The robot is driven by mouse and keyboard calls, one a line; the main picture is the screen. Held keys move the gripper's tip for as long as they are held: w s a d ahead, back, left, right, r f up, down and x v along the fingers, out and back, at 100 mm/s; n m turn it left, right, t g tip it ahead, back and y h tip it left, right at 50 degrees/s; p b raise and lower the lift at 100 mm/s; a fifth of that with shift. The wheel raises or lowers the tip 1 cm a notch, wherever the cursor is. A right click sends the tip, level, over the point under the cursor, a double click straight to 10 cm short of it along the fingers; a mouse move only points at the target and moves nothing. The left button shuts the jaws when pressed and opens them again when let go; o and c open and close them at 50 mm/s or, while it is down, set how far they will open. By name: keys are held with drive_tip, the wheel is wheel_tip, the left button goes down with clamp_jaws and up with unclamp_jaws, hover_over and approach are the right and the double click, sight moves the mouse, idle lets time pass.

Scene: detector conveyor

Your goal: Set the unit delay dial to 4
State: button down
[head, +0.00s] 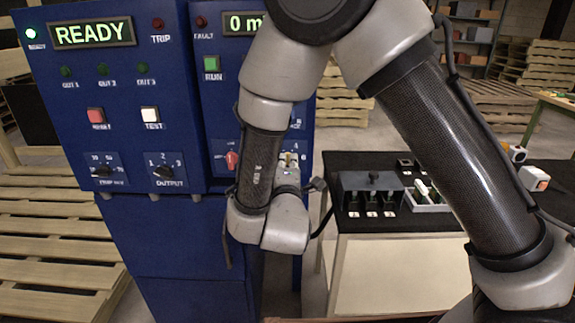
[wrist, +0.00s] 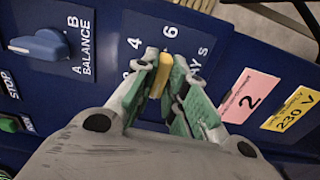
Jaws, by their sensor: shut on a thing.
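A dial with a yellow knob (wrist: 161,72) sits on a dark blue plate with white 4 and 6 marks and a letter S beside it. My gripper (wrist: 160,84) has its green finger pads on both sides of this knob and is shut on it. The fingers hide part of the dial's lettering, and I cannot tell exactly which mark the knob points to. In the head view my gripper (head: 288,167) is at the right-hand blue cabinet, and the dial is mostly hidden behind it.
A blue BALANCE knob (wrist: 40,46) with A and B marks is left of the dial. A pink label (wrist: 248,95) and a yellow 230 V label (wrist: 292,108) are to the right. In the head view, a red knob (head: 232,160) is close to my arm. A black-topped table (head: 400,222) stands right.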

drive_tip(key=m, duration=2.3)
drive_tip(key=shift+m, duration=0.3)
idle(0.4)
drive_tip(key=c, duration=1.5)
unclamp_jaws()
drive_tip(key=shift+o, duration=0.2)
